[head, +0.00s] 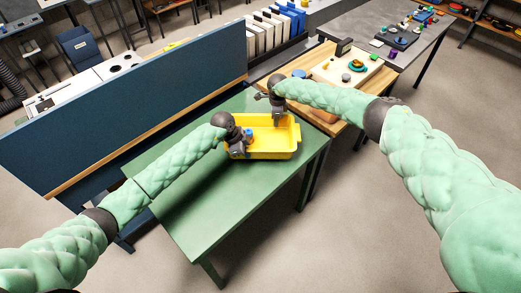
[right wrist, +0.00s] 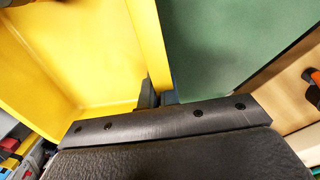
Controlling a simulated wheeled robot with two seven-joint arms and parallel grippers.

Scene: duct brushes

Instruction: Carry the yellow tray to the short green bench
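The yellow tray (head: 283,150) is at the far right end of the green bench (head: 190,215). I cannot tell whether it rests on the top or hangs just above it. My right gripper (head: 276,102) is at the tray's back wall; in the right wrist view its fingers (right wrist: 158,97) close on either side of the yellow wall (right wrist: 150,45). My left gripper (head: 240,146) is at the tray's left end, against the wall; its fingertips are too small to read. A small blue and grey shape (head: 249,134) shows inside the tray beside it.
A dark blue partition (head: 130,105) runs along the bench's back side. A wooden table (head: 345,97) with a pale board and small parts stands close beyond the tray's end. The bench's near left part is bare. Open floor lies to the right.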

